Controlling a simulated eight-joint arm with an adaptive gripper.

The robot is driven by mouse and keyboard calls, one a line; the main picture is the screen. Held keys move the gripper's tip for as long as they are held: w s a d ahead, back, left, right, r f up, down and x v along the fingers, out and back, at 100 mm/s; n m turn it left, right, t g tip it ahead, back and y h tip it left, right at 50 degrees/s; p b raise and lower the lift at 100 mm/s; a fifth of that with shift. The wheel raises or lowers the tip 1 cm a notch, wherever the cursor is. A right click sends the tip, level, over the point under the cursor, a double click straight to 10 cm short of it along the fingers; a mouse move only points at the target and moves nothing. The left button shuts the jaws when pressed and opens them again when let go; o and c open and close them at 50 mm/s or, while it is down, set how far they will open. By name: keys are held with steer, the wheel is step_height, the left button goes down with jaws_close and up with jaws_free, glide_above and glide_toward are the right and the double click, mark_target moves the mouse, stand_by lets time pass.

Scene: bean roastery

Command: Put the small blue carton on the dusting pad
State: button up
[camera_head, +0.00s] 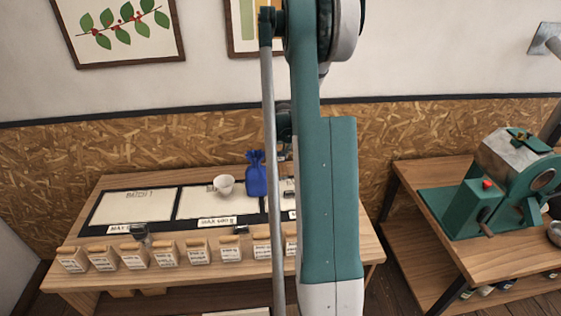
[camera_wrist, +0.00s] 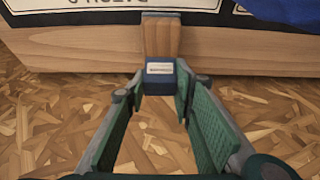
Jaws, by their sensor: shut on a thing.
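In the wrist view, my gripper (camera_wrist: 160,86) has its two green-padded fingers on either side of a small blue carton (camera_wrist: 160,78) with a white label, held at the fingertips. A brown wooden-looking piece (camera_wrist: 161,38) with a dark far end shows just beyond the carton; I cannot tell whether the two are joined. The light wooden table edge (camera_wrist: 90,52) lies behind them. In the head view my arm hides the gripper and the carton. I cannot make out the dusting pad for certain in either view.
The table (camera_head: 90,215) carries white panels (camera_head: 130,205) on a dark board, a white cup (camera_head: 223,185), a blue pouch (camera_head: 256,178) and a front row of labelled blocks (camera_head: 197,251). A green machine (camera_head: 478,205) stands on another table at right. An OSB wall (camera_head: 60,160) is behind.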

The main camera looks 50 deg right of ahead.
mark_target(280, 160)
steer(key=shift+f, duration=1.85)
steer(key=shift+f, duration=0.2)
steer(key=o, duration=0.8)
steer(key=shift+r, duration=0.2)
steer(key=shift+v, duration=6)
steer(key=shift+w, duration=0.1)
